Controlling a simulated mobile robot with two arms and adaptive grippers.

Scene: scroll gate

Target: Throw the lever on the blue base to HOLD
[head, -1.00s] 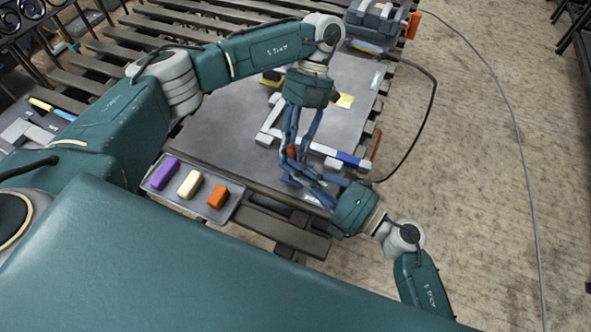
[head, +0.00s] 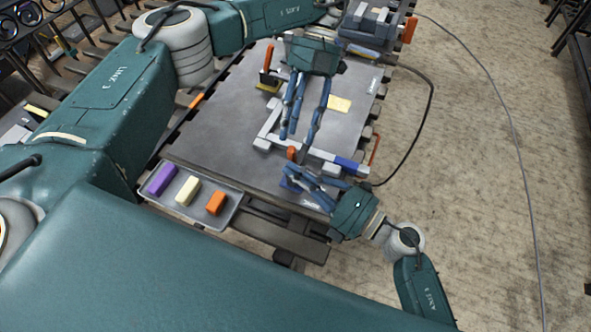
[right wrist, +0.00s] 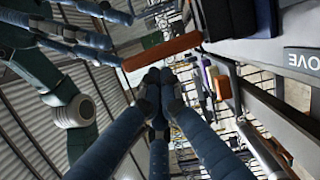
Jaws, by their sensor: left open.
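The lever's orange handle (head: 291,153) stands up at the front of the grey table. Its blue base (head: 288,184) is partly hidden by my right gripper. The orange handle (right wrist: 163,50) crosses just beyond the right fingertips in the right wrist view. My right gripper (head: 287,172) points left, low beside the lever; its fingertips meet in the right wrist view (right wrist: 156,76), with nothing between them. My left gripper (head: 298,140) is open and empty above the table, its fingertips just behind the handle in the head view. I cannot tell if either gripper touches the handle.
A white bar frame (head: 268,128) with a blue end block (head: 349,165) lies around the lever. Another orange lever (head: 267,56) stands on a yellow base farther back. A tray (head: 226,217) with purple, cream and orange blocks sits at the front left. A yellow note (head: 339,104) lies on the tabletop.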

